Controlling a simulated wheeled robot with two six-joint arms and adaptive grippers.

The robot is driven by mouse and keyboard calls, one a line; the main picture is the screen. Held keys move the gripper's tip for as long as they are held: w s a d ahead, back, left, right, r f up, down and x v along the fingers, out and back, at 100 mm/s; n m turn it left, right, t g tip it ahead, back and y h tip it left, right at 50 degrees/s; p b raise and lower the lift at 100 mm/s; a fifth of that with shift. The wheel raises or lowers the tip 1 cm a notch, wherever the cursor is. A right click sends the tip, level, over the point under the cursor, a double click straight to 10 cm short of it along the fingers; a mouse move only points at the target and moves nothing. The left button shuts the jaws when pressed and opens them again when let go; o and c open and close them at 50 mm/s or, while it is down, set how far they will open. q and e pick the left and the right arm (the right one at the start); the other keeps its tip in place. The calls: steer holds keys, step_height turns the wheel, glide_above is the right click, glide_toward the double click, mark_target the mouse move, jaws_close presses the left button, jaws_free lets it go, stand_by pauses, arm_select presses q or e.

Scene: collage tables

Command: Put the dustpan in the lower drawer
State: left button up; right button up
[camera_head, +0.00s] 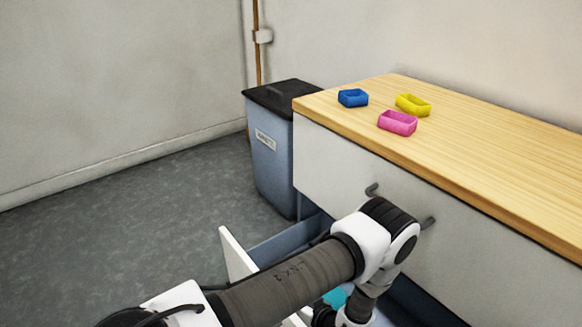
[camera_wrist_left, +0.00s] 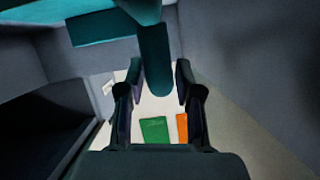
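The desk's lower drawer (camera_head: 236,256) is pulled out, and its white front shows. My left arm reaches down into it. The left gripper itself is mostly hidden behind the arm in the head view. A small teal patch of the dustpan (camera_head: 335,297) shows beside the wrist. In the left wrist view, the teal dustpan (camera_wrist_left: 110,27) is at the top, with its handle (camera_wrist_left: 155,62) pointing down between the fingers of my left gripper (camera_wrist_left: 157,78). The fingers close in on both sides of the handle. The drawer's pale floor lies beyond. My right gripper is not in view.
A green item (camera_wrist_left: 155,130) and an orange item (camera_wrist_left: 182,128) lie on the drawer floor. The upper drawer (camera_head: 340,165) is shut. Blue, pink and yellow boxes (camera_head: 397,122) sit on the wooden desktop (camera_head: 480,150). A bin (camera_head: 272,165) stands beside the desk.

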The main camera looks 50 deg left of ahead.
arm_select(q)
steer(key=shift+r, duration=0.1)
steer(key=shift+r, duration=0.2)
steer(key=p+v, duration=0.5)
steer(key=v, duration=0.7)
steer(key=shift+p, duration=0.3)
